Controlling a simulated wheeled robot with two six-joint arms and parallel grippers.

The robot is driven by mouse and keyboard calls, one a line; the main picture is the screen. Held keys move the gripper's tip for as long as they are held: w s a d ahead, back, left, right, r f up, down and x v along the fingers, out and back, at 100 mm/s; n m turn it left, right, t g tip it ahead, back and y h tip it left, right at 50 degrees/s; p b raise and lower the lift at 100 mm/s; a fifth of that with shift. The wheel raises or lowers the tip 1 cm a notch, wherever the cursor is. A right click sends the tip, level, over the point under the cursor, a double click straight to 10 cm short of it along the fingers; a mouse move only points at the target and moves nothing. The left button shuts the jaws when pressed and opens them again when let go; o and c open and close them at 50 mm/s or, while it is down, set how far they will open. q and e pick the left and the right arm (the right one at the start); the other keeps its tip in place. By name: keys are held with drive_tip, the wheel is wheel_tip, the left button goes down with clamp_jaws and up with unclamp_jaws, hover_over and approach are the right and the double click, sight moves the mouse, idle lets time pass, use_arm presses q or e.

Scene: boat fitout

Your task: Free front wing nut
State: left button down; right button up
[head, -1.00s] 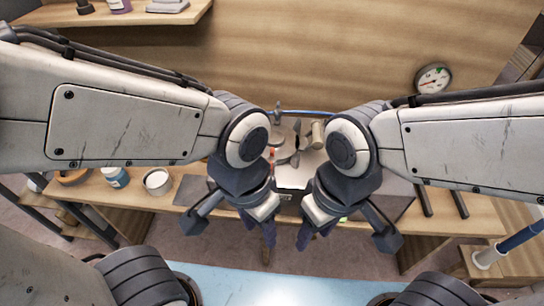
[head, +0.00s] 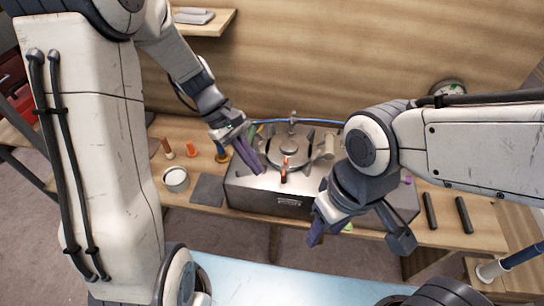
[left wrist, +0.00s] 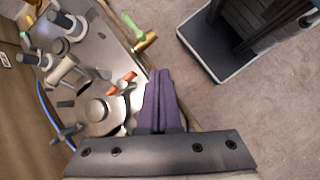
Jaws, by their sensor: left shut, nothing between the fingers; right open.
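A grey metal stove box (head: 250,195) stands on the wooden bench, with a round burner (head: 289,150) on its top. A small red-orange piece with two wing-like lobes, apparently the front wing nut (head: 284,164), is at the front of the burner. It also shows in the left wrist view (left wrist: 122,83). My left gripper (head: 260,169) is shut and empty, its purple fingers over the stove top just left of the red-orange piece, apart from it. Its fingers also show in the left wrist view (left wrist: 160,76). My right gripper (head: 316,238) is open in front of the stove.
A blue hose (head: 315,122) runs behind the burner. A white cup (head: 176,179) and orange-topped items (head: 191,150) stand on the bench at left. Two dark bars (head: 464,214) lie at right. A gauge (head: 447,88) is on the back wall.

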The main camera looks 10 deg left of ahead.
sight(284, 173)
use_arm(q)
drive_tip(key=w+a+f+n+t+h+p, duration=0.1)
drive_tip(key=w+a+n+t+h, duration=0.1)
drive_tip(key=w+a+n, duration=0.3)
drive_tip(key=a+n, duration=0.2)
drive_tip(key=a, duration=0.1)
drive_tip(key=shift+w+f+h, duration=0.2)
drive_tip(key=shift+f+h, duration=0.1)
drive_tip(key=shift+a, duration=0.1)
drive_tip(key=p+x, duration=0.2)
drive_tip(key=x, duration=0.7)
drive_tip(key=shift+d+f+p, duration=0.2)
drive_tip(key=shift+d+p, duration=0.2)
drive_tip(key=shift+d, duration=0.8)
drive_tip(key=shift+d+f+p, duration=0.15)
drive_tip(key=shift+d+p, duration=0.2)
drive_tip(key=shift+d, duration=0.8)
drive_tip(key=shift+w, duration=0.1)
